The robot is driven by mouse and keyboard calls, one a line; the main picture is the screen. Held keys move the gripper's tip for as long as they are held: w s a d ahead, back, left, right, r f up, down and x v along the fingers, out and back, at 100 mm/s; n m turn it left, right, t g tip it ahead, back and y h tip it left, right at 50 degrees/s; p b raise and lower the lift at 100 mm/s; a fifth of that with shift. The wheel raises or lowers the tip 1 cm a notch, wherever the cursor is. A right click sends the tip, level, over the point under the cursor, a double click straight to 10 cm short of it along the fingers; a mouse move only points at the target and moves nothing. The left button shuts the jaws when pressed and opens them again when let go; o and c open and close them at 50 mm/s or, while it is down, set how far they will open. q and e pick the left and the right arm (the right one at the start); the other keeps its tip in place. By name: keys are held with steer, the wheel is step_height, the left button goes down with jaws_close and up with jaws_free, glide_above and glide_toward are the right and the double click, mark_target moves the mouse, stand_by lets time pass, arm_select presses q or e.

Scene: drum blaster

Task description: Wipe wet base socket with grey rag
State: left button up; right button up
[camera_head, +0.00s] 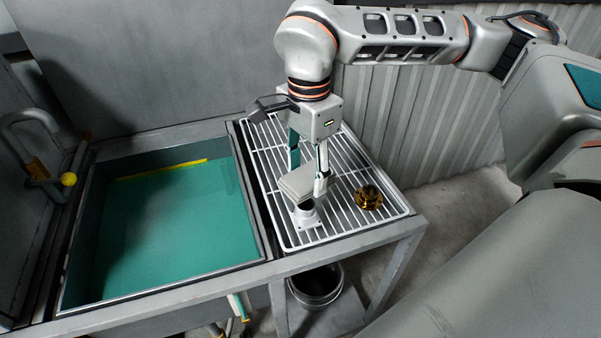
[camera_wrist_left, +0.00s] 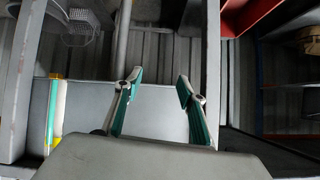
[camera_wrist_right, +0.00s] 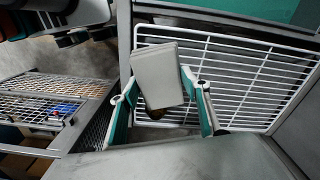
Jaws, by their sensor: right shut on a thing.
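The grey rag (camera_head: 297,183) is a flat, folded pad held by my right gripper (camera_head: 305,165), which points down over the wire rack. In the right wrist view the rag (camera_wrist_right: 160,75) sits between the fingertips. The base socket (camera_head: 306,217), a pale metal piece with a flanged foot, stands on the rack right below the rag. The rag covers part of its top in the head view; I cannot tell whether they touch. My left gripper (camera_wrist_left: 160,82) shows only in its own wrist view, open and empty.
A brass fitting (camera_head: 368,197) stands on the white wire rack (camera_head: 345,228) to the right of the socket. A sink basin (camera_head: 170,235) with a green inside lies to the left, with a tap (camera_head: 35,125) at its far left. A bucket (camera_head: 316,285) stands below the rack.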

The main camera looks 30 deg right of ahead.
mark_target(306, 204)
steer(key=shift+f+m, duration=0.15)
steer(key=shift+m, duration=0.15)
steer(key=shift+f+b, duration=0.75)
steer(key=shift+f, duration=0.05)
steer(key=shift+f+b, duration=0.65)
steer(key=shift+f, duration=0.6)
steer(key=shift+f+b, duration=0.3)
steer(key=shift+b, duration=0.2)
steer(key=shift+f, duration=0.2)
steer(key=shift+r, duration=0.1)
steer(key=shift+f, duration=0.45)
